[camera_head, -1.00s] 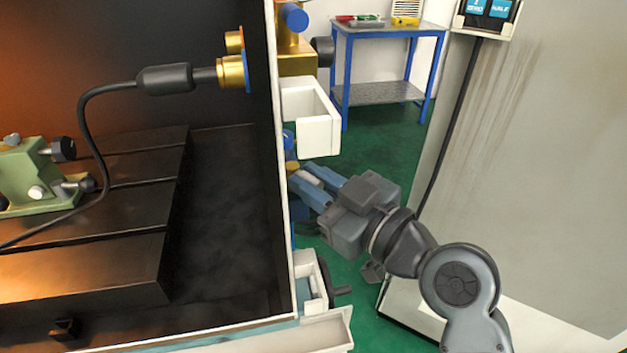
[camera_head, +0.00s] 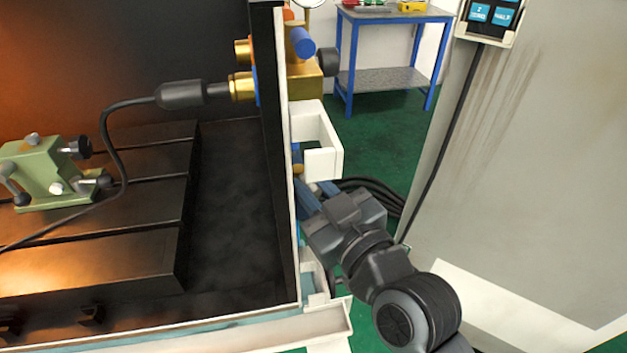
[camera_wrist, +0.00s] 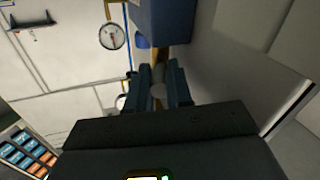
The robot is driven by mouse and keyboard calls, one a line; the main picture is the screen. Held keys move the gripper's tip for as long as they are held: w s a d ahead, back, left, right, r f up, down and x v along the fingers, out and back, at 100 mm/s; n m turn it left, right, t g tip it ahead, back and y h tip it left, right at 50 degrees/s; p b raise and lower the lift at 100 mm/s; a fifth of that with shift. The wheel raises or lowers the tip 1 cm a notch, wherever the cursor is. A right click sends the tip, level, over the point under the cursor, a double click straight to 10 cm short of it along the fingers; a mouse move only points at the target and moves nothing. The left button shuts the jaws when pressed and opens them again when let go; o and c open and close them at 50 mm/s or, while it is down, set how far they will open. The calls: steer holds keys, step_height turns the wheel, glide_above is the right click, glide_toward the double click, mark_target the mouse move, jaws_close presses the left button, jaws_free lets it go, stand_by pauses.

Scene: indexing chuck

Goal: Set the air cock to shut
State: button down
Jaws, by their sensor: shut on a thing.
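My gripper (camera_head: 318,192) is beside the machine's right wall, just below a white bracket, with its blue fingers pointing up and left. In the wrist view the two fingers (camera_wrist: 160,82) are closed around a grey rounded piece, which appears to be the air cock's handle (camera_wrist: 158,90). Brass-coloured metal continues beyond it in that view. In the head view only a small brass bit (camera_head: 297,168) shows next to the bracket. The fingers and the bracket hide most of the cock there, so I cannot tell its exact setting.
The white bracket (camera_head: 325,162) stands close above my fingers. A brass block with a blue knob (camera_head: 303,42) sits higher on the wall. Black hoses (camera_head: 375,190) lie behind my gripper. A grey cabinet (camera_head: 530,150) stands to the right. A round gauge (camera_wrist: 111,36) shows in the wrist view.

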mark_target(320, 199)
steer(key=c, duration=1.3)
jaws_free()
steer(key=shift+s+d, duration=0.1)
steer(key=shift+b+v, duration=0.85)
steer(key=shift+v, duration=2.9)
